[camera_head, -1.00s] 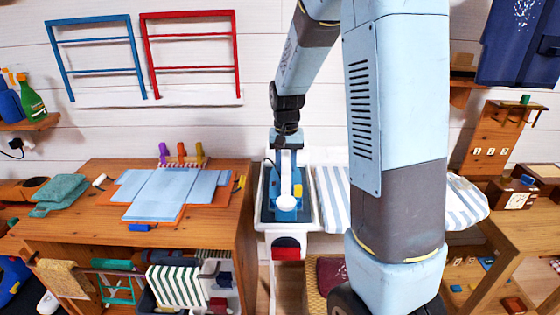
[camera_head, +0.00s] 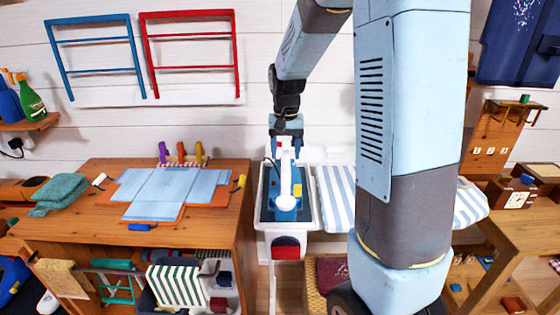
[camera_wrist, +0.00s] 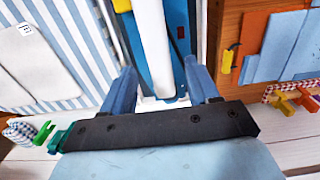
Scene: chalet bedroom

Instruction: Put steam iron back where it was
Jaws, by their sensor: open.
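The steam iron (camera_head: 286,204) is blue with a white handle and sits in the white tray (camera_head: 263,236) at the left end of the striped ironing board (camera_head: 335,190). My gripper (camera_head: 286,150) is open above the iron's back end. In the wrist view, the white handle (camera_wrist: 150,35) lies between the spread fingers of my gripper (camera_wrist: 160,78), with blue iron body on either side. The fingers do not close on it. My gripper hides part of the iron's back end.
A wooden table (camera_head: 75,222) with blue and orange boards stands close left of the tray. A wooden shelf unit (camera_head: 525,215) stands at the right. Red and blue frames (camera_head: 194,68) hang on the wall.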

